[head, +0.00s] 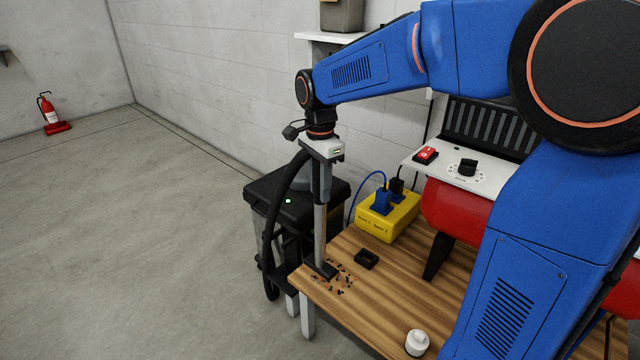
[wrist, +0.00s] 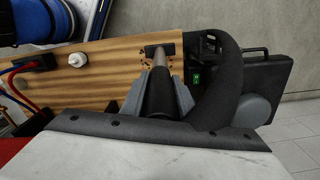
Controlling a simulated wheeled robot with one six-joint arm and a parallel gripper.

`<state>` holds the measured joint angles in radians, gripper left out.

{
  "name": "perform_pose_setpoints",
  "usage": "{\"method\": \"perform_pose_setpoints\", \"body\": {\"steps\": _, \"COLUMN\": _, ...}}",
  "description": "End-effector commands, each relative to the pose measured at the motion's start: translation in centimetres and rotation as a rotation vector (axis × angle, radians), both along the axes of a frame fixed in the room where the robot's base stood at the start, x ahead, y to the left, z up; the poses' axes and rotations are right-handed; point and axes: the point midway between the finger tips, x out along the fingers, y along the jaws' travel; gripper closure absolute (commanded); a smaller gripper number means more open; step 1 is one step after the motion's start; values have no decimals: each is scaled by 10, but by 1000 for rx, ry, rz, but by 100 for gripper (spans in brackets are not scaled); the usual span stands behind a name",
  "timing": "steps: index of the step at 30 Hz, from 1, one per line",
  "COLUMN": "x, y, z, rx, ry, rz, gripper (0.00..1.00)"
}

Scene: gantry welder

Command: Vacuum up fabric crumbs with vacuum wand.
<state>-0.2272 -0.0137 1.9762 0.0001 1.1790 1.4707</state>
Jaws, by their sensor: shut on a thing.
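My gripper (wrist: 160,95) is shut on the vacuum wand (head: 320,235), a grey tube with a flat dark nozzle at its lower end. The wand stands nearly upright over the table's left corner. Its nozzle is at the fabric crumbs (head: 343,283), small dark and orange bits scattered on the wood; I cannot tell whether it touches the table. In the wrist view the nozzle (wrist: 160,50) lies ahead of the gripper, with a few crumbs beside it. A black hose runs from the wand to the dark vacuum unit (head: 290,195) beside the table; a green light shows on it.
On the wooden table (head: 375,310) are a small black tray (head: 366,259), a yellow box (head: 388,217) with plugs, and a white knob-like piece (head: 417,342). A red machine with a white top (head: 450,172) stands behind.

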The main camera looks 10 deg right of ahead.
Motion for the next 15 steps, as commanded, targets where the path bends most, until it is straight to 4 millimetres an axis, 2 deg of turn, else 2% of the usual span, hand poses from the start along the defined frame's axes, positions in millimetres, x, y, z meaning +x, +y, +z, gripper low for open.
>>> {"method": "perform_pose_setpoints", "body": {"steps": 15, "x": 0, "y": 0, "z": -29, "rx": 0, "ry": 0, "rz": 0, "gripper": 100}}
